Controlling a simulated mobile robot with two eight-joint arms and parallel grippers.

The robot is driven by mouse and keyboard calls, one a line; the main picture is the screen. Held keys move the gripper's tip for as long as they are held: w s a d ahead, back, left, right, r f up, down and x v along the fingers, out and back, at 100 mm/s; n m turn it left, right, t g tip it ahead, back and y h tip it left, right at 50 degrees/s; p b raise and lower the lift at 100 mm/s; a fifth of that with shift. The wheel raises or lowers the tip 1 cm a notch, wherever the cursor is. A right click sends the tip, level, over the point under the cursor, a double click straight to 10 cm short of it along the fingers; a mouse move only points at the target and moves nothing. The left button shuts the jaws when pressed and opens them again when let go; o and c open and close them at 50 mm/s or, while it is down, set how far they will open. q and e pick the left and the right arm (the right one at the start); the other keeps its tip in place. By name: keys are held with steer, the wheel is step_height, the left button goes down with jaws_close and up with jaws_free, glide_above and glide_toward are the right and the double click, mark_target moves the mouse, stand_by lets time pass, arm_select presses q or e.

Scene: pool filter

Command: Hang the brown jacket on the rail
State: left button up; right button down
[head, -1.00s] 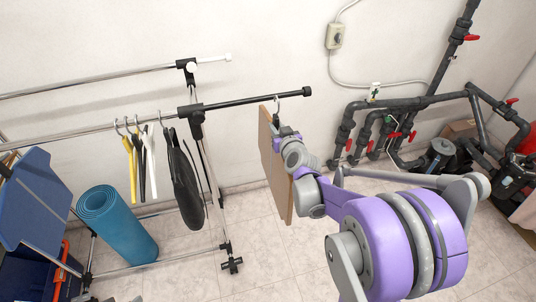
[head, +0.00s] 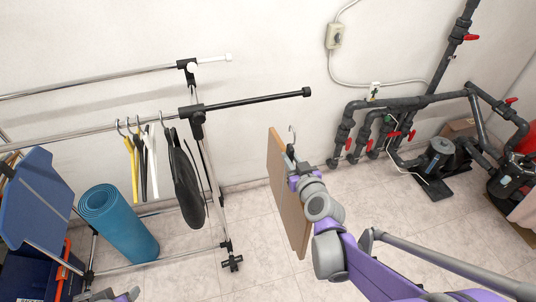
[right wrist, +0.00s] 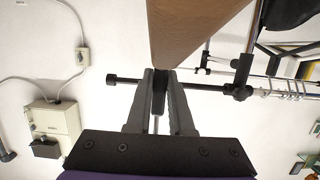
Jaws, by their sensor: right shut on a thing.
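The brown jacket (head: 287,200) hangs as a flat, stiff-looking panel from a hanger whose hook (head: 292,134) shows above it. My right gripper (head: 292,165) is shut on the hanger's dark neck (right wrist: 159,92), at the jacket's top. In the right wrist view the jacket (right wrist: 195,30) spreads out beyond the fingers. The rail (head: 255,99) ends in a black bar with an end cap; in the head view the hook is below and apart from it. The rail (right wrist: 205,86) also passes behind the fingers in the right wrist view. My left gripper (head: 108,296) only partly shows at the bottom edge; its jaws are unclear.
Hangers (head: 140,165) and a black garment (head: 186,185) hang on the rail's left part. A rolled blue mat (head: 118,225) stands below. Pipes with red valves (head: 405,120) and a pump fill the right. The black bar's end is bare.

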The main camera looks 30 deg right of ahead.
steer(key=v, duration=0.2)
steer(key=f+v, duration=0.1)
steer(key=v, duration=0.4)
steer(key=shift+s+f, duration=0.25)
steer(key=shift+f, duration=0.05)
steer(key=shift+w, duration=0.1)
stand_by(1.1)
